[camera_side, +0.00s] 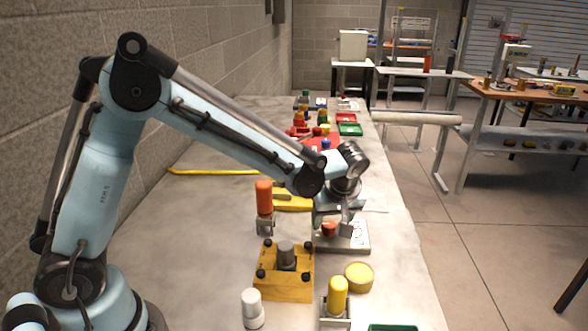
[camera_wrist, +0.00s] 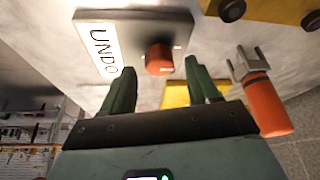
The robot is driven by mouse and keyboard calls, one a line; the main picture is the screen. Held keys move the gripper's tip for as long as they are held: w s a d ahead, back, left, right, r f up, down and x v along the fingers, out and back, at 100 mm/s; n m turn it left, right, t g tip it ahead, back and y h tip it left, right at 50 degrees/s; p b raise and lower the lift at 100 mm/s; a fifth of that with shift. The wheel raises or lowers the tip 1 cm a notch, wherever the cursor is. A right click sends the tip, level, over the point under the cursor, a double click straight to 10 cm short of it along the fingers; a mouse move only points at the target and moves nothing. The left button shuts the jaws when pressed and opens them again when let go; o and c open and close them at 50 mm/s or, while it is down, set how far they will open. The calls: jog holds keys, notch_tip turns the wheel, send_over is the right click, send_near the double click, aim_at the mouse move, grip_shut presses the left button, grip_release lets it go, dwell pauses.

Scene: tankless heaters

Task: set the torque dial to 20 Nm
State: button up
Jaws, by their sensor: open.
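My gripper (camera_side: 332,222) is open, with its fingers pointing down over a grey metal plate (camera_side: 355,243). An orange-red knob (camera_side: 329,229) stands on that plate; in the wrist view this knob (camera_wrist: 159,59) shows between and just beyond my two fingertips (camera_wrist: 160,70). I cannot tell whether the fingers touch it.
A yellow block (camera_side: 270,287) with black bolts and a grey cylinder stands in front. An orange-handled tool (camera_side: 264,197) stands left of the plate. A yellow-handled piece (camera_side: 338,294), a yellow disc (camera_side: 359,277) and a white bottle (camera_side: 252,309) stand nearer. Red and green bins (camera_side: 350,129) lie farther back.

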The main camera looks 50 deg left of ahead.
jog(key=shift+x, duration=0.8)
jog(key=shift+c, duration=0.2)
jog(key=shift+r, duration=0.1)
jog(key=c, duration=1)
